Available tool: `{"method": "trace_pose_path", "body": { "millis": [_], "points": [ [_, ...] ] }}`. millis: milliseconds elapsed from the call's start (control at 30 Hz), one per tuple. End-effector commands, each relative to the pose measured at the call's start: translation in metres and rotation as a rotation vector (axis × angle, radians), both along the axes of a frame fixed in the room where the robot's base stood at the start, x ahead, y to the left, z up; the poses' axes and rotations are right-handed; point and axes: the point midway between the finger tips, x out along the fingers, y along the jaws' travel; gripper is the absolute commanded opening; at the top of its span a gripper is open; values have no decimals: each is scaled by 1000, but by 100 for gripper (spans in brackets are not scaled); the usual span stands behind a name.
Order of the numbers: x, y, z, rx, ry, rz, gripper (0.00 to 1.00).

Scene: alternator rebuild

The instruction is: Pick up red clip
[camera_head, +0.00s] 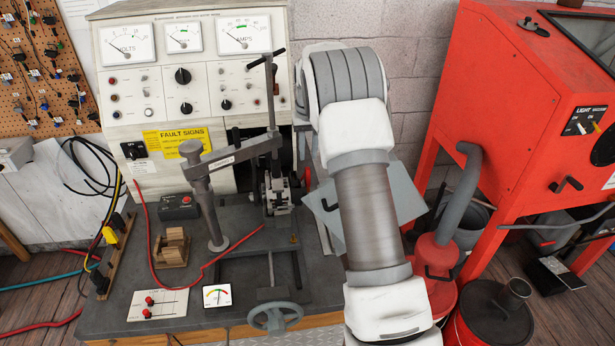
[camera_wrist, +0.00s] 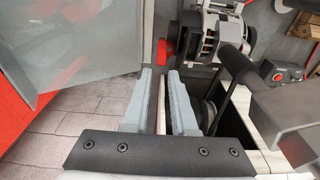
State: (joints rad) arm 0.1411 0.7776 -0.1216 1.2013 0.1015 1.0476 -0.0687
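A small red piece (camera_wrist: 163,50) shows in the wrist view beside the alternator (camera_wrist: 210,35), just beyond my fingertips. It may be the red clip, but its shape is too unclear to be sure. My gripper (camera_wrist: 162,72) has two grey fingers with a narrow gap between them and nothing held. The fingertips appear short of the red piece. In the head view the alternator (camera_head: 277,190) sits under the clamp on the bench. My own arm hides my gripper there, and I cannot make out the clip surely.
A grey tilted plate (camera_wrist: 70,45) is left of my fingers. The clamp arm (camera_wrist: 275,115) is close on the right. The bench (camera_head: 120,285) carries a red-button box (camera_head: 179,207), a wooden block (camera_head: 172,248) and a handwheel (camera_head: 275,317). A red cabinet (camera_head: 510,110) stands right.

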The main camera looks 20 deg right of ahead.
Motion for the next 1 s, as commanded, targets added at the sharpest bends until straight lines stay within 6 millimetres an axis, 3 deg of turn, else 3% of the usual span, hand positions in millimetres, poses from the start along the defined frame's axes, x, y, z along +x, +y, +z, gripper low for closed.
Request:
{"method": "trace_pose_path", "body": {
  "millis": [100,367,633,933,1000],
  "points": [
    [1,0,-18,1,3,0,25],
    [2,0,-36,0,1,0,25],
    [0,2,-75,1,2,-1,25],
    [1,2,-82,0,-1,-1,25],
    [1,2,-82,0,-1,-1,16]
  ]
}}
